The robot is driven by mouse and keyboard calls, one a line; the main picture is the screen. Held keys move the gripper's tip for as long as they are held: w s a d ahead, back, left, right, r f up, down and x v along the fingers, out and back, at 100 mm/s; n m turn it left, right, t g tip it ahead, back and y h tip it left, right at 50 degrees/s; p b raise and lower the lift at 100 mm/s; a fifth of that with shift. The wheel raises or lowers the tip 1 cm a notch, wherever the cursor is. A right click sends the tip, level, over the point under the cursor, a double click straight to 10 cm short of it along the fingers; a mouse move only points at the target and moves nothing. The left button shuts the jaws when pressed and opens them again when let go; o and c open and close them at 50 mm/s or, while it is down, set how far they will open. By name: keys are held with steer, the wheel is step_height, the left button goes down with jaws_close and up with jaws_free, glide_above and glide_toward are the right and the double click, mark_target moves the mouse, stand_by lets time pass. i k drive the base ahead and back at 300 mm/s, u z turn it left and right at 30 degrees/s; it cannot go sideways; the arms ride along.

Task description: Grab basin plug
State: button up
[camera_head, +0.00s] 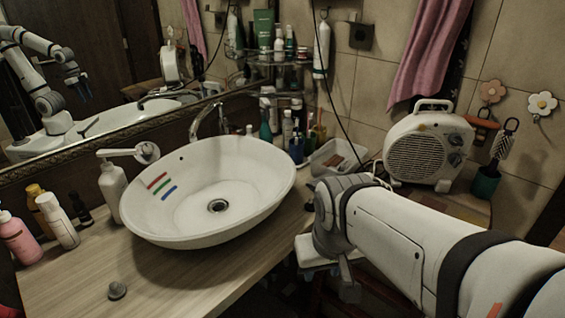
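A small grey round plug (117,290) lies on the wooden counter in front of the basin, at the lower left. The white oval basin (262,186) stands on the counter, with a dark round drain (217,206) at its bottom. My white arm reaches in from the right and ends near the basin's right side, apart from the plug. My gripper's fingers do not show clearly past the wrist.
A chrome tap (209,122) rises behind the basin. A soap bottle (112,186) and several other bottles stand at the left. A white heater (428,148) and a plastic tray (336,158) are at the right. The counter (190,283) around the plug is clear.

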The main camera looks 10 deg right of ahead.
mark_target(309, 206)
steer(key=u, duration=1.6)
steer(key=k, duration=1.5)
steer(key=z, duration=1.05)
steer(key=i, duration=1)
steer(key=z, duration=0.05)
